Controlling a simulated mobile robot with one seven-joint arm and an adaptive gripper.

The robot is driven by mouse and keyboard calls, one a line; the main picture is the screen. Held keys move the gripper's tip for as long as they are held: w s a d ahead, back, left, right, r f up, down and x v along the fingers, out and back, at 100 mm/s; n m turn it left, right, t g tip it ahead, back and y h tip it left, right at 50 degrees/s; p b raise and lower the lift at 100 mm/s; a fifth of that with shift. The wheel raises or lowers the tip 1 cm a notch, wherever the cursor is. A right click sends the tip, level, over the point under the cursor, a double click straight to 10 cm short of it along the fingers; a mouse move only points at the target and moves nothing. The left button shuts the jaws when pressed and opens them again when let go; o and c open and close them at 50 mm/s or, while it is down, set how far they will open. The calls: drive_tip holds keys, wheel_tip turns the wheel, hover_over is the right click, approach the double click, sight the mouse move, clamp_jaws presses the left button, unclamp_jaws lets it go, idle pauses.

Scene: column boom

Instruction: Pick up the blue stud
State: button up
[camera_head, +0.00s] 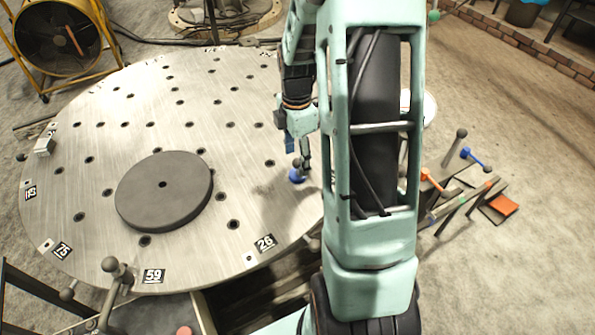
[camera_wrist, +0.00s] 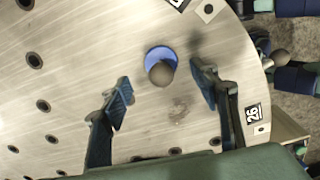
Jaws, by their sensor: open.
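The blue stud (camera_wrist: 161,66) stands on the round metal table, with a blue flange at its base and a grey-brown ball on top. In the wrist view it lies between and a little beyond the fingertips of my gripper (camera_wrist: 166,90), which is open and empty. In the head view the blue stud (camera_head: 297,175) shows just below the fingers of my gripper (camera_head: 302,162), partly hidden by them. Neither finger visibly touches the stud; the exact height gap cannot be told.
The perforated round table (camera_head: 245,100) carries a dark grey disc (camera_head: 164,190) left of the stud. A ball-topped lever (camera_head: 113,270) stands at the near edge. Orange and blue handled parts (camera_head: 474,158) lie on the right beyond my arm. The table around the stud is clear.

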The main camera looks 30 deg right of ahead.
sight(297, 168)
wheel_tip(297, 168, down, 5)
drive_tip(key=shift+s+r, duration=0.1)
drive_tip(key=shift+r, duration=0.05)
drive_tip(key=c, duration=1.3)
